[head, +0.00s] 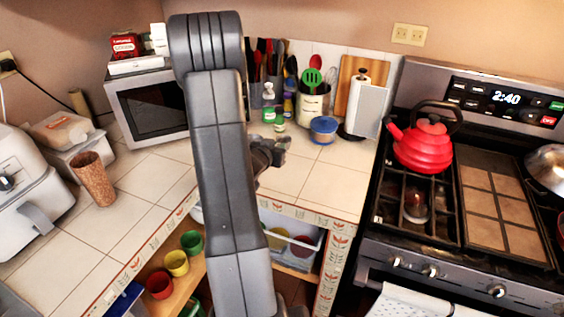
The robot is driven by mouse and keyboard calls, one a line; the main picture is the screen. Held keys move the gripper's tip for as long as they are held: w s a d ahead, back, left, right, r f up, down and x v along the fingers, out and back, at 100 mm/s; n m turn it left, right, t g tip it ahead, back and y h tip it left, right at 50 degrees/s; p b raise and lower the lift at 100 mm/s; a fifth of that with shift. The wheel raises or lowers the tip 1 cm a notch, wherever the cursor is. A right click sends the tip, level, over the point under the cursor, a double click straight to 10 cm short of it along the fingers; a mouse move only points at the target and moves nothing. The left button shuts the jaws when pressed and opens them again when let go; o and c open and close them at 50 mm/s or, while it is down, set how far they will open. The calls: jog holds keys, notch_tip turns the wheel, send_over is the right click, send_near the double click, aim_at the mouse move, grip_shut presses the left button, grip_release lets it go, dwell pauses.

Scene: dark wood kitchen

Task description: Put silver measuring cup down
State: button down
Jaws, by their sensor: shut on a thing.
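My gripper (272,150) shows in part, just right of my arm, over the tiled corner counter (312,178). It is shut on a small grey metallic thing (283,143), which I take to be the silver measuring cup. The cup is small and partly covered, so its shape and tilt are not clear. I cannot tell whether it touches the tiles. My upright dark arm hides the counter directly behind it.
A microwave (147,105) and a cork-coloured tumbler (94,180) are at left. The stove with a red kettle (421,148) is at right. Front counter tiles are clear.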

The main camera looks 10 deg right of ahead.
jog(key=shift+f, duration=3.3)
jog(key=shift+f, duration=0.2)
jog(key=c, duration=1.3)
grip_release()
jog(key=shift+r, duration=0.2)
